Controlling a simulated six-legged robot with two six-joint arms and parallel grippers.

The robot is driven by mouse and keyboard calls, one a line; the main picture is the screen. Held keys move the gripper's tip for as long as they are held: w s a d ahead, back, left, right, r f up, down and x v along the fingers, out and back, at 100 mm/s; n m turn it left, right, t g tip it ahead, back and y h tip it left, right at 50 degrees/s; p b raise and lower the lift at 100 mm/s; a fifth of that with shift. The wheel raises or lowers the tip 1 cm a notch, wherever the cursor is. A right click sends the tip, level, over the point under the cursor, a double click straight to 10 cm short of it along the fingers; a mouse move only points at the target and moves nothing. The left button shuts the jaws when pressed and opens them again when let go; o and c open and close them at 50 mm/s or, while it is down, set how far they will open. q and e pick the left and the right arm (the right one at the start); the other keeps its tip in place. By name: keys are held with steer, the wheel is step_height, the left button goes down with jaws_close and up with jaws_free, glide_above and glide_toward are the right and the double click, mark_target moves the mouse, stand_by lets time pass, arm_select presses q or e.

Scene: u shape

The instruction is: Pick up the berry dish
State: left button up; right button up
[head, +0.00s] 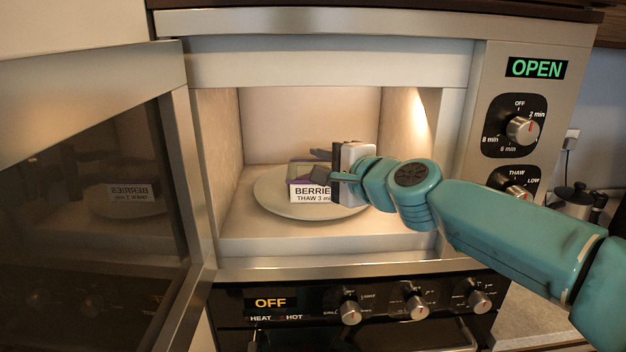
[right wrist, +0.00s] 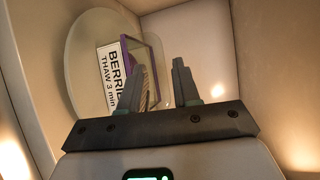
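The berry dish (head: 300,171) is a small purple-rimmed container with a white label reading "BERRIES THAW 3 min" on its front. It sits on the round pale plate (head: 270,205) inside the open microwave. It also shows in the right wrist view (right wrist: 126,44). My right gripper (head: 326,166) reaches in from the right and hides the dish's right part. In the right wrist view its two fingers (right wrist: 160,80) are apart. One finger overlaps the dish and the other is beyond its right side. I cannot tell whether they touch it. My left gripper is not in view.
The microwave door (head: 110,200) stands open on the left, with the dish reflected in its glass. The cavity walls are close on both sides. The control panel with an "OPEN" display (head: 536,68) is at right. An oven panel (head: 350,300) lies below.

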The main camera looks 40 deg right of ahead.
mark_target(309, 159)
steer(key=shift+w+d+f, duration=0.15)
steer(key=shift+w+d, duration=0.1)
steer(key=shift+w, duration=0.15)
steer(key=w, duration=0.2)
steer(key=w+f, duration=0.1)
steer(key=w, duration=0.2)
steer(key=shift+w+d, duration=0.1)
steer(key=shift+s+r, duration=0.1)
steer(key=shift+s, duration=0.15)
steer(key=shift+c, duration=0.3)
steer(key=shift+w, duration=0.2)
jaws_close()
steer(key=shift+s, duration=0.1)
